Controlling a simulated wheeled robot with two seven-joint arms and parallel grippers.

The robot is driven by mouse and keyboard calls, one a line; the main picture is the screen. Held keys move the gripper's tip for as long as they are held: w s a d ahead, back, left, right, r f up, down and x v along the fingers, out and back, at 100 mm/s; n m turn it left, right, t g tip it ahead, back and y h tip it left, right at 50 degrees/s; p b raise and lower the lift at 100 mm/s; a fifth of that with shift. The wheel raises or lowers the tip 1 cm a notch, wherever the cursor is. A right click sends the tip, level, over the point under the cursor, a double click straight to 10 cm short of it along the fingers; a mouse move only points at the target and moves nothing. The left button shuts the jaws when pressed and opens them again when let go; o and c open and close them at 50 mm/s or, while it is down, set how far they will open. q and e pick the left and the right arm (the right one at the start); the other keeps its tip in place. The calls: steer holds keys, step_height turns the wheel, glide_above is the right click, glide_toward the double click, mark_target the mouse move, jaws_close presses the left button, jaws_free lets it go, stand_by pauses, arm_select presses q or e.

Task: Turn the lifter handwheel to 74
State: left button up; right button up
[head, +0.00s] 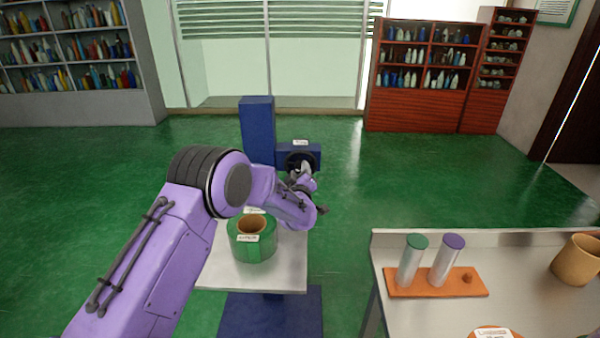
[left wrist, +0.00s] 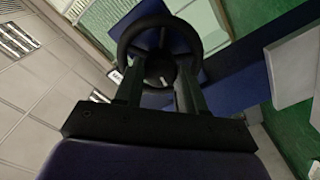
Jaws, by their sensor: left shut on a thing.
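The lifter is a blue upright column (head: 257,128) with a blue box on its right side. A dark round handwheel (head: 293,160) sits on the front of that box. My left gripper (head: 302,178) is at the handwheel and partly covers it. In the left wrist view the handwheel (left wrist: 203,42) is a black ring with a hub, with my gripper's two fingers (left wrist: 158,80) reaching up to it. The left gripper is shut on the handwheel. A small white label sits on top of the box; its text is too small to read. My right gripper is not in view.
A green roll (head: 266,250) with a tan core stands on the lifter's metal platform (head: 285,276), close below my left arm. A metal table (head: 540,310) at right holds an orange rack (head: 436,291) with two cylinders and a tan roll (head: 577,262). Green floor lies between them.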

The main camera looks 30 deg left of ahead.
arm_select(q)
steer(key=shift+d+f+m, duration=0.1)
steer(key=shift+m, duration=3.9)
steer(key=shift+f+m, duration=0.1)
steer(key=shift+m, duration=3.9)
steer(key=o, duration=0.8)
steer(key=shift+s, duration=0.1)
steer(key=shift+o, duration=1.3)
steer(key=shift+r, duration=0.1)
